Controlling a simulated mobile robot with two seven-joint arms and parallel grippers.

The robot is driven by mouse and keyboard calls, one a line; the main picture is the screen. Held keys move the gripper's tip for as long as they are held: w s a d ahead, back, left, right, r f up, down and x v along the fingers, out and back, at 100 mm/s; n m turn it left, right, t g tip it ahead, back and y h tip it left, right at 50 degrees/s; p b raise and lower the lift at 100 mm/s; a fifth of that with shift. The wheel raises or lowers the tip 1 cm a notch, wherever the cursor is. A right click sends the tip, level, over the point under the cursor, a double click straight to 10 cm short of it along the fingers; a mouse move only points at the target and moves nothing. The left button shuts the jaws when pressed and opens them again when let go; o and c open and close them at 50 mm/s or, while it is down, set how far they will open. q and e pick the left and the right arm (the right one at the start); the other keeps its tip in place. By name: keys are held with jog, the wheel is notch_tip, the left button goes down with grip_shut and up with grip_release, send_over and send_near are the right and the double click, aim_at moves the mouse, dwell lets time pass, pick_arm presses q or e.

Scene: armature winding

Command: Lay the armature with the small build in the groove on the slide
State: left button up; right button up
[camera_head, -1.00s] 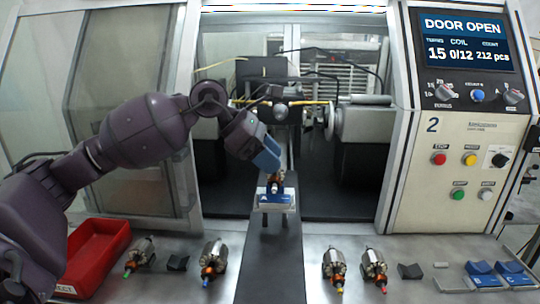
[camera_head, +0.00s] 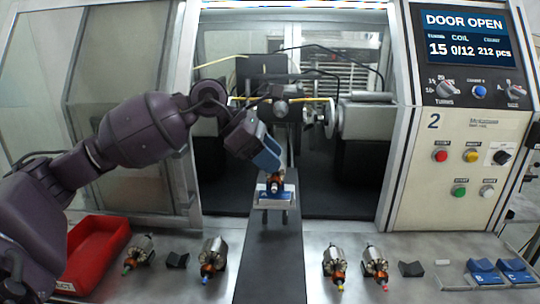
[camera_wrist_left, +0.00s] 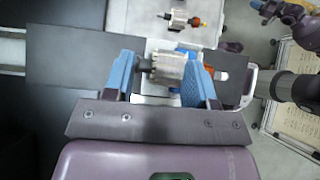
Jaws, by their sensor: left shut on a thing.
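My left gripper (camera_head: 267,160) is shut on an armature (camera_head: 277,183) and holds it at the carriage (camera_head: 275,202) of the slide. In the left wrist view the armature (camera_wrist_left: 170,68) lies across between the blue fingers of my left gripper (camera_wrist_left: 165,82), with a pale shaft end to the right. The groove is hidden under the armature, and I cannot tell whether the armature rests in it. The slide's dark rail (camera_head: 271,255) runs from the table edge into the machine. Part of my right arm, with what seems its gripper (camera_wrist_left: 262,7), shows at the wrist view's top right.
Several loose armatures lie on the table, two left (camera_head: 213,259) and two right (camera_head: 335,266) of the rail. A red bin (camera_head: 92,250) stands at far left. Small dark rests (camera_head: 411,269) and blue blocks (camera_head: 483,271) lie nearby. The machine door is open.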

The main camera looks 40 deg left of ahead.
pick_arm(q)
jog(key=o, duration=1.1)
jog(key=shift+s+a+r, duration=0.1)
jog(key=shift+a+r, duration=0.15)
jog(key=b+v, duration=0.1)
jog(key=v, duration=0.9)
